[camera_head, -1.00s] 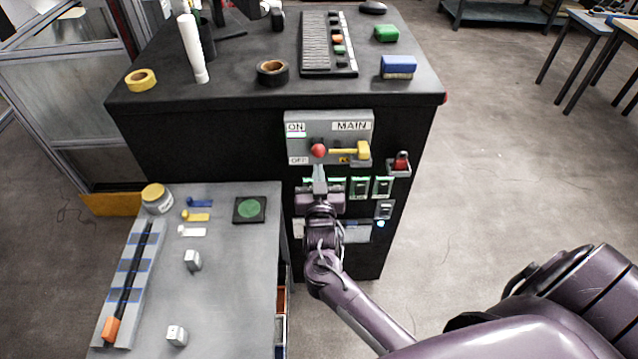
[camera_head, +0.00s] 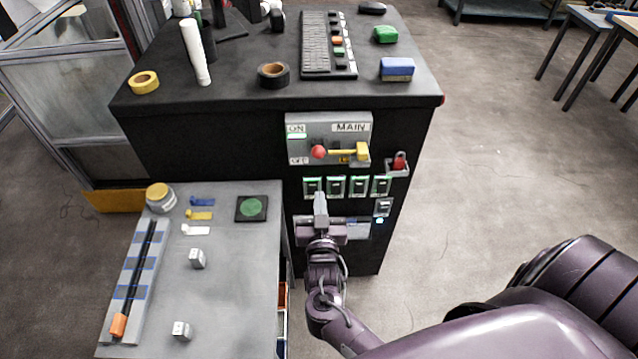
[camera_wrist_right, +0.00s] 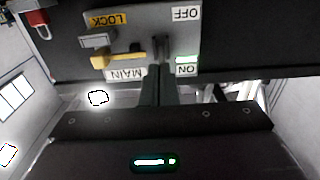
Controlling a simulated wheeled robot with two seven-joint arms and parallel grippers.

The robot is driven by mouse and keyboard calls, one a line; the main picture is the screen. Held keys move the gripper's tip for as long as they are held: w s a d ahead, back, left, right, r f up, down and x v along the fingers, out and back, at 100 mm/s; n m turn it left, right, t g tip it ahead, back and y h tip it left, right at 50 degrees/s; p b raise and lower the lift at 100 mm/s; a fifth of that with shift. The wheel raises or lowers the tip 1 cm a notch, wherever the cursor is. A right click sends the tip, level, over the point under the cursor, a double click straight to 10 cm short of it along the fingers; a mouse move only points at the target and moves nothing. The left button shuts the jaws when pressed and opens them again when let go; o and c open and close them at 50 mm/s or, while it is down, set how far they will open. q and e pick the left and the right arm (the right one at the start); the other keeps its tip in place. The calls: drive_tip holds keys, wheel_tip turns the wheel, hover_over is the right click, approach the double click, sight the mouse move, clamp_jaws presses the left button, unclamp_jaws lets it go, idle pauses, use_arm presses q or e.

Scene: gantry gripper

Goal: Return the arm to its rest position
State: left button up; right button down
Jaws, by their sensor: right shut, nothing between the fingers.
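My right gripper (camera_head: 320,199) is shut and empty in front of the black cabinet (camera_head: 200,136), just below the row of lit switches (camera_head: 336,187). In the right wrist view its closed fingers (camera_wrist_right: 158,88) point toward the MAIN panel. The panel also shows in the right wrist view (camera_wrist_right: 200,42), upside down. The fingertips look apart from the panel. My left gripper is not in view.
A grey side table (camera_head: 235,285) stands at the left with a jar (camera_head: 160,197), coloured tags (camera_head: 201,215), a green round pad (camera_head: 252,208) and small white blocks (camera_head: 197,258). A red padlock (camera_head: 399,161) hangs right of the panel. Open floor (camera_head: 500,180) lies to the right.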

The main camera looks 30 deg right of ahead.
drive_tip(key=shift+f, duration=0.15)
idle(0.4)
drive_tip(key=s+a+f+n+g+y+b, duration=0.15)
drive_tip(key=s+f, duration=0.25)
drive_tip(key=f, duration=0.7)
drive_tip(key=s+a+f+n+g+y+b, duration=0.1)
drive_tip(key=s+f+n+g+y, duration=0.2)
drive_tip(key=f, duration=0.8)
drive_tip(key=s+a+f+n+g+y+b, duration=0.1)
drive_tip(key=s+f+g+y+b, duration=0.15)
drive_tip(key=s+f, duration=0.6)
drive_tip(key=s+d+f+n+g+b, duration=0.1)
drive_tip(key=s+f+g, duration=0.3)
drive_tip(key=s+f, duration=0.5)
drive_tip(key=s+d+f+n+g+y, duration=0.1)
drive_tip(key=s+f+g, duration=0.3)
drive_tip(key=s+f, duration=0.6)
drive_tip(key=s, duration=0.5)
drive_tip(key=shift+s+f+b, duration=0.2)
drive_tip(key=shift+f+b, duration=0.1)
drive_tip(key=shift+b, duration=0.05)
